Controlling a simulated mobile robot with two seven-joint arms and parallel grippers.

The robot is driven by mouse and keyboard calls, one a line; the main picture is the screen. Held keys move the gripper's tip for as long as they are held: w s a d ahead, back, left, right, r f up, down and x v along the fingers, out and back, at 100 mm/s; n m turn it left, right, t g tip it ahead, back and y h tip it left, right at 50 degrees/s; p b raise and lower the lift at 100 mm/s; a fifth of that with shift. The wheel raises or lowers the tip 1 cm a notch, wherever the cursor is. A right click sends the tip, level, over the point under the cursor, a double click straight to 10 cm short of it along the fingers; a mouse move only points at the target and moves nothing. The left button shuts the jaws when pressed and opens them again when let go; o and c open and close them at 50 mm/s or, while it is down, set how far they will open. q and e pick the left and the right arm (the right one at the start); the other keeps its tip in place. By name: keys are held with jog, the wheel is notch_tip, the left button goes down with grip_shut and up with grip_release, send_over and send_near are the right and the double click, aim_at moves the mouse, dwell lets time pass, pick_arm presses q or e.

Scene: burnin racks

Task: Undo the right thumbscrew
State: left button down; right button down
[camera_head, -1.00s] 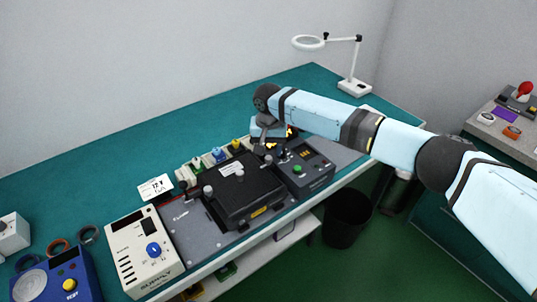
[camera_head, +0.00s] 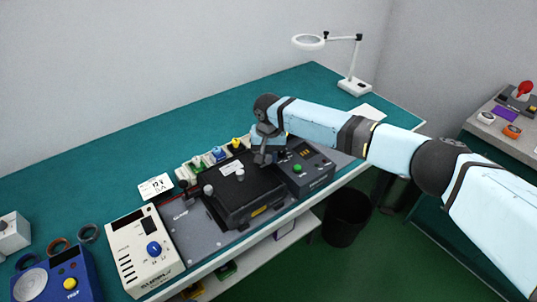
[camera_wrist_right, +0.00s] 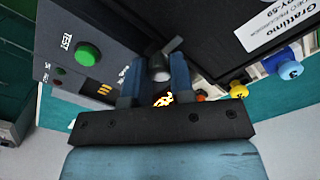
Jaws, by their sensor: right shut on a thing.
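The black recorder unit (camera_head: 240,197) sits in the grey rack base (camera_head: 190,232) near the bench's front edge. It also shows at the upper right in the wrist view (camera_wrist_right: 222,30). The right thumbscrew (camera_wrist_right: 160,70) is a small grey round knob with a dark bar beside it, between my blue fingertips in the wrist view. My right gripper (camera_head: 263,157) is shut on it at the unit's right end and hides it in the head view. Another grey knob (camera_head: 208,190) stands at the unit's left end. My left gripper is out of view.
A dark test box (camera_head: 305,168) with a green button stands close to the right of my gripper. Several coloured connectors (camera_head: 218,154) line the back. A cream supply box (camera_head: 145,250) stands at left.

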jog(key=n+p, duration=0.2)
jog(key=n, duration=0.2)
jog(key=n+p, duration=0.1)
jog(key=n, duration=0.3)
jog(key=shift+n+p, duration=0.3)
jog(key=n, duration=0.4)
jog(key=shift+p, duration=0.4)
jog(key=n, duration=0.5)
jog(key=c, duration=1)
grip_release()
